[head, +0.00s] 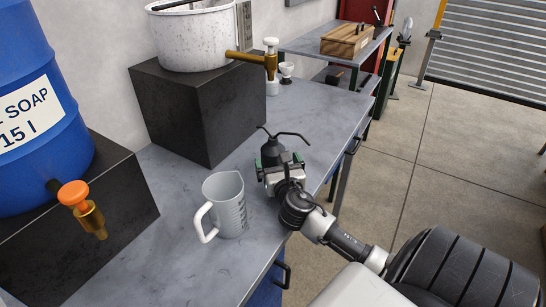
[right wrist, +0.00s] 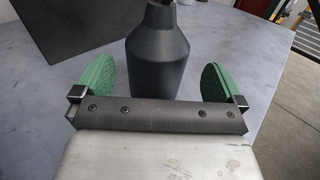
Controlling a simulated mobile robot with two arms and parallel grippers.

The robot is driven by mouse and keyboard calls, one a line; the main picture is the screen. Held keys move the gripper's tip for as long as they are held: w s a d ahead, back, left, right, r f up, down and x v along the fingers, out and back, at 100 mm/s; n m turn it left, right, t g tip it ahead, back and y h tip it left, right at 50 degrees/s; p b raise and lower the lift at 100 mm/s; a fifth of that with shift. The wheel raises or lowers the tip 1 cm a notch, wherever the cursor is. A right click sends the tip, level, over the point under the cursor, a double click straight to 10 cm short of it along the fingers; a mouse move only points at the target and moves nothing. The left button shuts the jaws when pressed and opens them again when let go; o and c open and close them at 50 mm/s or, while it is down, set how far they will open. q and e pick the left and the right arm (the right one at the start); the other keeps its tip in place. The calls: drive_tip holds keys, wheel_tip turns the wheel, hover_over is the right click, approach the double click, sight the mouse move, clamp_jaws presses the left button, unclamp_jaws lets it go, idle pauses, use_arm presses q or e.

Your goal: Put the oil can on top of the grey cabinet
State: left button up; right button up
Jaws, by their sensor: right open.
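The oil can (head: 272,152) is dark grey with a thin bent spout and handle at its top. It stands upright on the grey workbench (head: 180,255). My right gripper (head: 280,164) is open at the can. In the right wrist view, the can's body (right wrist: 159,65) stands between the two green finger pads (right wrist: 98,78), with a visible gap on each side. The can's lower part is hidden by the gripper. I cannot make out a grey cabinet for certain. My left gripper is not in view.
A clear measuring jug (head: 226,205) stands left of my right gripper. A black block (head: 190,115) carries a white speckled pot (head: 195,40) with a brass tap. A blue soap drum (head: 40,110) stands at left. A wooden box (head: 346,40) sits on the bench behind.

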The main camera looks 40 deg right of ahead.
sight(273, 154)
drive_tip(key=x, duration=0.4)
drive_tip(key=shift+w+a, duration=0.1)
drive_tip(key=shift+a, duration=0.05)
drive_tip(key=c, duration=1.2)
